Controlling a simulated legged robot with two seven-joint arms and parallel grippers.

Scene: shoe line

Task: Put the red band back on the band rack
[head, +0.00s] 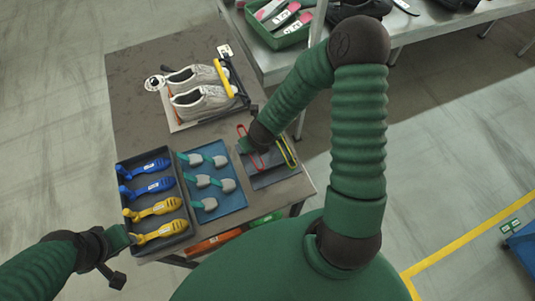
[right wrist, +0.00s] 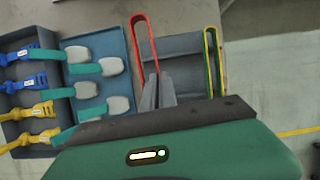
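The red band (head: 249,142) is a long narrow loop. In the right wrist view the red band (right wrist: 136,36) stands up from between the two grey fingers of my right gripper (right wrist: 158,92), which look closed on its lower end. The band rack (head: 277,176) is a dark grey plate at the right front of the table; in the right wrist view the rack (right wrist: 190,46) lies behind and right of the fingers. A yellow band and a green band (right wrist: 212,65) are at its right side. My left gripper (head: 121,238) is beside the tool tray; its fingers are not clear.
A dark tray (head: 121,172) holds blue and yellow tools. A blue mat (head: 230,201) with several grey-headed tools lies between tray and rack. A pair of grey shoes (head: 200,94) sits in a fixture behind. A conveyor or bench (head: 273,65) stands at the back.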

